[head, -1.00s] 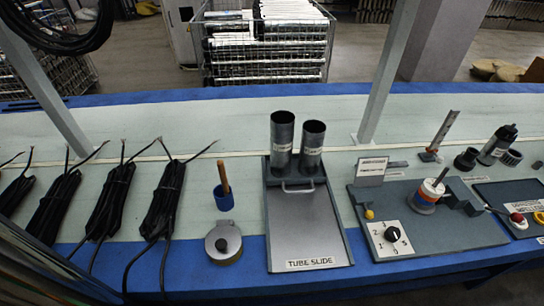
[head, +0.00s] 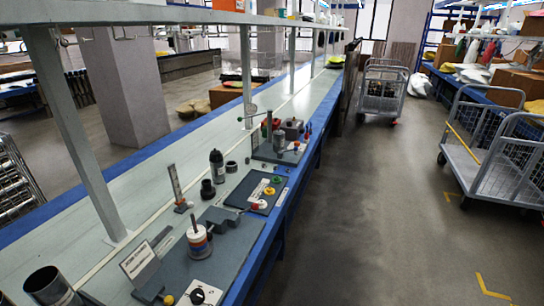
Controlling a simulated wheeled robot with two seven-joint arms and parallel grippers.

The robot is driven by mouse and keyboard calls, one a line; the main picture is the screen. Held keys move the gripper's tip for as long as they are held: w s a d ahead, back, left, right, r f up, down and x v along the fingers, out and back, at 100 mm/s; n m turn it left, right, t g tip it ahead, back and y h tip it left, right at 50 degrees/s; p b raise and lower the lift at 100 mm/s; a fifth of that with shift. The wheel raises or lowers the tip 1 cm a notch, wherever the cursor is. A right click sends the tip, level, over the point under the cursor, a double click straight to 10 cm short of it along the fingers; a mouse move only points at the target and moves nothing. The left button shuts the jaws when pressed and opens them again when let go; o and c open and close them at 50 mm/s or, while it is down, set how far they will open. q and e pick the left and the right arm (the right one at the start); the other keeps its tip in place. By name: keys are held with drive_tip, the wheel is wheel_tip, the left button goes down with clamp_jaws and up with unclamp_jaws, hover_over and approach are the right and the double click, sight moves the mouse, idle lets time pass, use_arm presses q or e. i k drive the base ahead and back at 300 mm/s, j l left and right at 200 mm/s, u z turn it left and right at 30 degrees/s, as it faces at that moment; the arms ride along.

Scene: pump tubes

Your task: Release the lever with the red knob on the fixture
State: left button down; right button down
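The fixture that best fits the task is a dark grey base (head: 264,154) farther along the bench, with a grey block (head: 292,129) on it. Small red parts (head: 276,123) stand near the block and at its right side (head: 308,126). They are too small to tell which one is the lever's knob, or how the lever is set. A nearer dark panel (head: 240,197) carries red and yellow knobs (head: 270,191). Neither of my grippers shows in the head view.
A nearer grey board (head: 175,278) holds a peg with coloured rings (head: 198,243) and a white dial (head: 205,291). The aisle floor (head: 370,220) right of the bench is clear, with wire carts (head: 505,150) beyond.

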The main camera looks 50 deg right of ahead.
sight(254, 206)
drive_tip(key=z, duration=0.5)
drive_tip(key=l+z, duration=0.15)
drive_tip(key=z, duration=0.8)
